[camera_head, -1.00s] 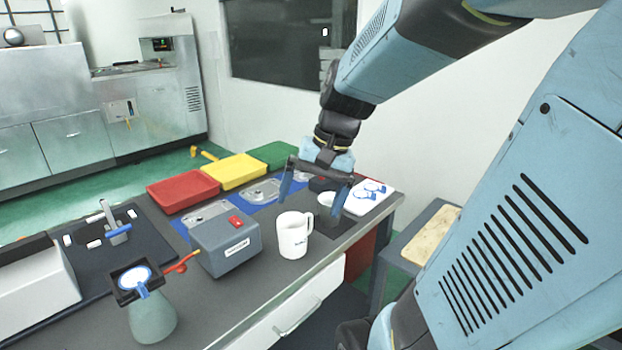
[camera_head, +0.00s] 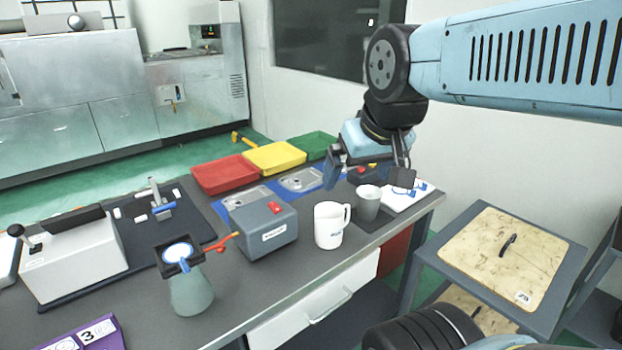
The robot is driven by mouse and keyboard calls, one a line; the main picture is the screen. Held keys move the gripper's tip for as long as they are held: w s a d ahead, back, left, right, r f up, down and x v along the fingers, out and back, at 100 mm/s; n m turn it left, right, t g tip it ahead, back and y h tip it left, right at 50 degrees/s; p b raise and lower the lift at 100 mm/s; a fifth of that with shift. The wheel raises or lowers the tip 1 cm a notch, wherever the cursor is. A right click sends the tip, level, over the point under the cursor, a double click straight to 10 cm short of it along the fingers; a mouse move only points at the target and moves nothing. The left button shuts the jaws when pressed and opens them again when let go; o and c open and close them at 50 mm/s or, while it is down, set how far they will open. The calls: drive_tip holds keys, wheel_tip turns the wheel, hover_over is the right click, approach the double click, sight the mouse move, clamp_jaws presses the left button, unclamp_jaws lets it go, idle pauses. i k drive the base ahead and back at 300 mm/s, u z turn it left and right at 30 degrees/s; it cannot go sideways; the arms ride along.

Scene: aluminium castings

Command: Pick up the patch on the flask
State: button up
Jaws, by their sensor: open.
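The patch (camera_head: 178,253) is a white disc with a blue rim and a small blue tab. It lies on a dark square holder on the mouth of a grey-green flask (camera_head: 191,296), at the near left of the bench. My gripper (camera_head: 367,175) is open, with its fingers spread wide and nothing seen between them. It hangs above the back right of the bench, over and behind a grey cup (camera_head: 367,204), well to the right of the flask and apart from it.
A white mug (camera_head: 330,227) and a grey box (camera_head: 264,231) with a red button stand between flask and cup. A red-and-orange tool (camera_head: 222,243) lies near the flask. Red (camera_head: 226,174), yellow (camera_head: 274,157) and green (camera_head: 313,145) trays line the back. A white device (camera_head: 72,261) stands left.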

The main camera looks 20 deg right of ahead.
sight(178, 253)
drive_tip(key=u, duration=0.7)
drive_tip(key=i, duration=0.1)
drive_tip(key=z, duration=2.6)
drive_tip(key=k, duration=2)
drive_tip(key=u, duration=0.3)
